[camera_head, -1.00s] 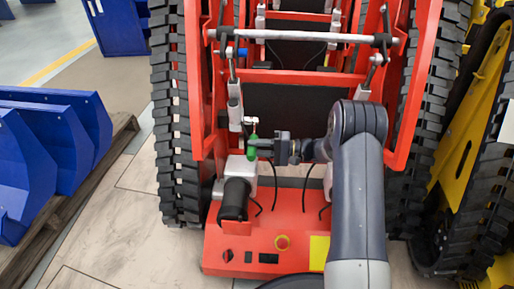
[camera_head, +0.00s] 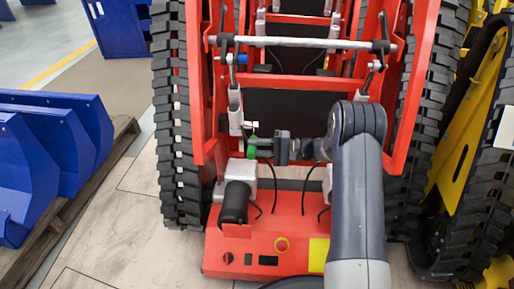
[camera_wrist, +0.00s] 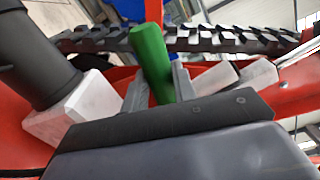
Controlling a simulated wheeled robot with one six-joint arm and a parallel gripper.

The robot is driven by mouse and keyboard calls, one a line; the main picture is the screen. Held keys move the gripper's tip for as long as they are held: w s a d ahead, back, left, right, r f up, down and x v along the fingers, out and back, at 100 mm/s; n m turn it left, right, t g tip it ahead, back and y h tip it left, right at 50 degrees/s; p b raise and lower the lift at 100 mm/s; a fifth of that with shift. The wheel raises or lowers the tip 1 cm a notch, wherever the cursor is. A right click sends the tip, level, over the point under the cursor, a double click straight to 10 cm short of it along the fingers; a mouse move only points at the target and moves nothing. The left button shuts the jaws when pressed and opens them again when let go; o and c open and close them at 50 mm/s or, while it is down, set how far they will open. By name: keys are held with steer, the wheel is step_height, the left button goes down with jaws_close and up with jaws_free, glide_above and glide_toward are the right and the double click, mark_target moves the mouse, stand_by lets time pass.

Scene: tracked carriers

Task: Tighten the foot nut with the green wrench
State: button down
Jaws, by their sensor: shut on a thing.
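The green wrench (camera_head: 252,151) is in my gripper (camera_head: 262,147), over the front left of the red carrier. In the wrist view its green handle (camera_wrist: 151,55) stands between the two grey fingers of my gripper (camera_wrist: 160,86), which are shut on it. In the head view only a short piece of green shows, with a small pale end (camera_head: 251,126) beyond it near the foot of the left grey actuator (camera_head: 235,108). I cannot make out the foot nut, nor whether the wrench is around it or beside it.
A black motor (camera_head: 235,203) on a pale block (camera_head: 241,169) stands just in front of my gripper. Black tracks (camera_head: 178,150) flank the red carrier (camera_head: 215,250). Blue parts (camera_head: 40,150) lie on a pallet at left; a yellow carrier (camera_head: 470,130) stands close at right.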

steer(key=shift+w+r+m+p, duration=0.15)
steer(key=shift+r+m+p, duration=0.3)
steer(key=shift+r, duration=0.25)
steer(key=shift+w+r+m+p, duration=0.3)
steer(key=shift+r+m+p, duration=0.25)
steer(key=shift+r+p, duration=0.2)
steer(key=shift+w+r+m+p, duration=0.3)
steer(key=shift+r+m+p, duration=0.2)
steer(key=shift+r+p, duration=0.2)
steer(key=shift+w+d+r+m+p, duration=0.1)
steer(key=shift+w+r+m+p, duration=0.35)
steer(key=shift+r+m+p, duration=0.2)
